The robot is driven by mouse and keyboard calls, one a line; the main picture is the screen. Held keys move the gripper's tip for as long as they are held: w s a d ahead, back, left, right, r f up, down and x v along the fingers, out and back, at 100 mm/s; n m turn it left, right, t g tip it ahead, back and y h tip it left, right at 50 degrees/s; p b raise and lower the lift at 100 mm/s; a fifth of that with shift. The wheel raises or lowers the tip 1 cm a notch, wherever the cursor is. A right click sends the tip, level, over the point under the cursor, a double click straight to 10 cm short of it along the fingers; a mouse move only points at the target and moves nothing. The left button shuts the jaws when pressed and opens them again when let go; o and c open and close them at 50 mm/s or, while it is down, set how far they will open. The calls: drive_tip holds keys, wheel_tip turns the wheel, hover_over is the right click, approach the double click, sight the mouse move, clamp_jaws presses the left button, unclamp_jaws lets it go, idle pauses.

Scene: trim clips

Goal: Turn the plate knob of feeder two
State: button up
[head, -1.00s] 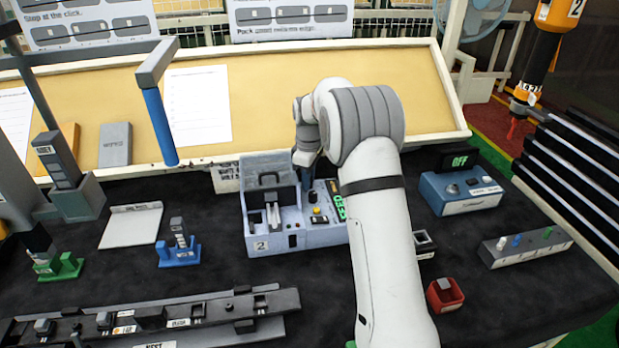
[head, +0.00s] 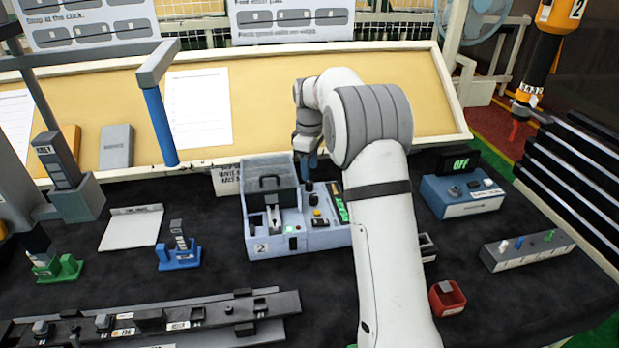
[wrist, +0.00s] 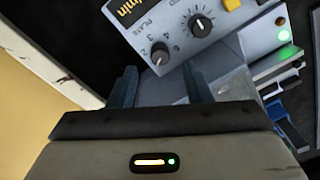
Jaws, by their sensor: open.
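Feeder two (head: 275,248), a blue-grey box marked 2, stands mid-table with a dark-framed clear lid at its back left. Its control panel has black knobs and a yellow button. In the wrist view the plate knob (wrist: 159,54) is small and black, under the word PLATE and beside a printed number scale. A larger black knob (wrist: 200,25) sits up and right of it. My gripper (wrist: 159,72) is open and empty, its fingertips apart on either side just below the plate knob in the picture. In the head view my gripper (head: 309,158) is over the panel's back, partly hidden by my arm.
A green lamp (wrist: 284,36) glows on the feeder's front. A blue box with an OFF display (head: 460,192) and a small red bin (head: 446,298) stand to the right. A blue post (head: 160,127) rises at left. Rails lie along the front; dark mat lies between.

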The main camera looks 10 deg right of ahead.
sight(310, 182)
drive_tip(key=shift+r, duration=1.4)
drive_tip(key=shift+s+r, duration=0.2)
drive_tip(key=s+r+m+t, duration=0.1)
drive_tip(key=s+r+m, duration=0.2)
drive_tip(key=s, duration=0.5)
drive_tip(key=s+r+m, duration=0.2)
drive_tip(key=s+r, duration=0.2)
drive_tip(key=s, duration=0.5)
drive_tip(key=s+f+m+t, duration=0.1)
drive_tip(key=s+f+m, duration=0.1)
drive_tip(key=s, duration=0.8)
drive_tip(key=s+f+m+t, duration=0.1)
drive_tip(key=s+f+m, duration=0.2)
drive_tip(key=s, duration=0.8)
drive_tip(key=shift+d+m, duration=0.2)
drive_tip(key=shift+m, duration=0.6)
